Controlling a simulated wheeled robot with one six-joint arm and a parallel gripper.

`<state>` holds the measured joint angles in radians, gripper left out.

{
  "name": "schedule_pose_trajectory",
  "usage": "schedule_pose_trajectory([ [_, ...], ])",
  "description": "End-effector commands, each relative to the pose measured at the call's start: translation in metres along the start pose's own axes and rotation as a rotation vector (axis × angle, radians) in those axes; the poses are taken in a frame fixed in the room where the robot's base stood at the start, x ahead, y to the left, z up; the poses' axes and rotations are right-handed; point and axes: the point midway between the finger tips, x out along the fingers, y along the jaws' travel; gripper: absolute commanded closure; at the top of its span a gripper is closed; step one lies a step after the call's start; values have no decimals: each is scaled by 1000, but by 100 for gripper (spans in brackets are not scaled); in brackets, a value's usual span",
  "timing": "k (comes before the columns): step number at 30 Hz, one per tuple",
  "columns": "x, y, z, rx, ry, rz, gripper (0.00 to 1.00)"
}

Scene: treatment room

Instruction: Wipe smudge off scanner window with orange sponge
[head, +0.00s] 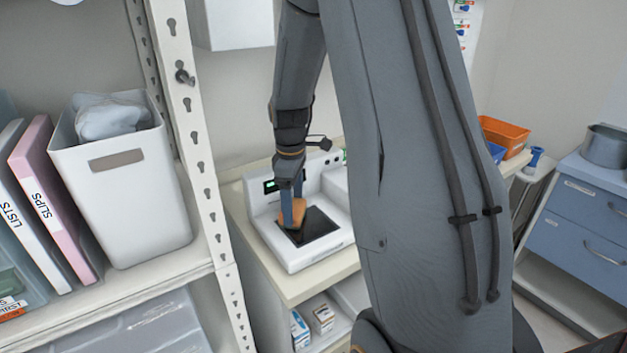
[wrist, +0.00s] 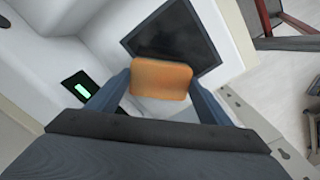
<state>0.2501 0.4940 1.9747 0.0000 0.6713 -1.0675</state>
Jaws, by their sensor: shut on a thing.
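The orange sponge (head: 291,214) is between the fingers of my gripper (head: 293,211), which is shut on it. In the wrist view the sponge (wrist: 161,79) sits squarely between both fingers of my gripper (wrist: 160,82). The white scanner (head: 303,262) stands on a counter, with its dark window (head: 319,231) facing up. The sponge is over the window's left part in the head view; I cannot tell whether it touches. The window (wrist: 176,38) shows dark beyond the sponge in the wrist view. I cannot make out a smudge; part of the window is hidden by the sponge.
A shelf post (head: 205,170) and a white bin (head: 135,195) stand left of the scanner. A small green display (wrist: 82,90) is on the scanner's upright back. An orange bin (head: 505,135) and blue drawers (head: 580,215) are to the right. My arm hides the counter's right part.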

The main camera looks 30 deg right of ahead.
Motion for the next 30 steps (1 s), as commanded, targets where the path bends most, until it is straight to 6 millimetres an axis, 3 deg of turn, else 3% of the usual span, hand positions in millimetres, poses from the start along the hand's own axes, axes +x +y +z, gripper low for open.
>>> schedule_pose_trajectory([
  [4,3,2,-3,-1,0,-1,52],
  [7,-20,1,-3,-2,2,3,52],
  [30,-78,0,-5,-6,-1,-1,52],
])
